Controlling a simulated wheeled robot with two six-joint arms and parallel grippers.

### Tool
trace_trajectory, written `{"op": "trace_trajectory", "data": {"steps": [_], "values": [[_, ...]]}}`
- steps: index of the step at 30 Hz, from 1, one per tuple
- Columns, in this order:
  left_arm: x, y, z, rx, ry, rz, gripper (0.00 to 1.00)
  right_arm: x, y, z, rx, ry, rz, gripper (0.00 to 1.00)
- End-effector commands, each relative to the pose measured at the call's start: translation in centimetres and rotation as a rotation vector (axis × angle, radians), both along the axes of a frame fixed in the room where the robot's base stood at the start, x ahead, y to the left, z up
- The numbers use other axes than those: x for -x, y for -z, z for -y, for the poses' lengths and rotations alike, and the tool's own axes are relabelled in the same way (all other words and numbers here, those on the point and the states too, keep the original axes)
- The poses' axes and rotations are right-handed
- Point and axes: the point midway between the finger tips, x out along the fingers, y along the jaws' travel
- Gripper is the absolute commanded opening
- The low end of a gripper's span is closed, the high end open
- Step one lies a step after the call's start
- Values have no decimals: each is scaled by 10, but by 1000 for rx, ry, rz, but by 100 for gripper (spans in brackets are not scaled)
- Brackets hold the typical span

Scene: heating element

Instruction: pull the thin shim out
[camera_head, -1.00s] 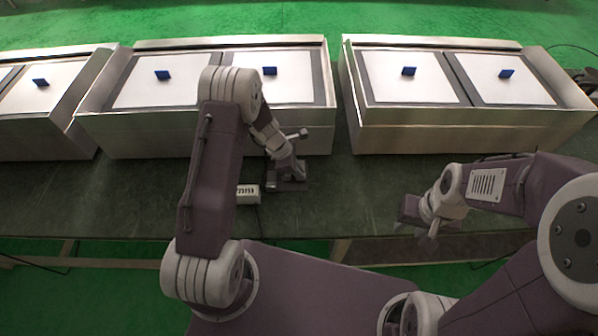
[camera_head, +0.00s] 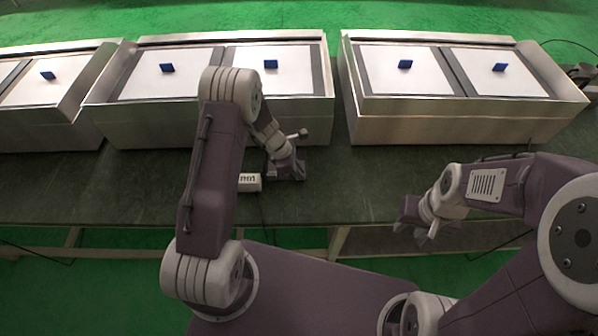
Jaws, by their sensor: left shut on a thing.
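My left gripper (camera_head: 286,172) is low over the dark tabletop, in front of the middle metal heater box (camera_head: 210,126). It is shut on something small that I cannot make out. I cannot pick out the thin shim; it is too small or hidden by the gripper. A small white block with dark markings (camera_head: 250,182) lies just left of the gripper, partly behind my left arm. My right gripper (camera_head: 417,228) hangs by the table's front edge, away from the boxes; its finger opening is unclear.
A heater box (camera_head: 455,124) stands at the right and another (camera_head: 40,132) at the left, with white panels and blue tabs. The dark green tabletop (camera_head: 120,190) is clear in front of them, with its front edge close to my body.

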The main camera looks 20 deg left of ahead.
Motion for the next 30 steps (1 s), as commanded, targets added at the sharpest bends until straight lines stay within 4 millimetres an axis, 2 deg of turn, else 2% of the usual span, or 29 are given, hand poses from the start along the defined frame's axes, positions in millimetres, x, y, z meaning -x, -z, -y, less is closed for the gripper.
{"op": "trace_trajectory", "data": {"steps": [2,3,5,15,17,24,30], "values": [[7,4,3,4,6,-18,0,0,0,0,0,0,0,36],[7,4,3,4,6,-18,15,0,0,0,0,0,0,36],[7,4,3,4,6,-18,31,0,1,0,0,0,0,36],[4,-1,0,2,3,-10,31,0,-1,0,0,0,0,36],[4,-10,-2,2,3,-8,31,0,-5,0,0,0,0,36],[11,-60,-22,0,2,-8,31,0,-20,0,0,0,0,36],[14,-80,-31,2,3,-12,31,0,-24,0,0,0,0,36]]}}
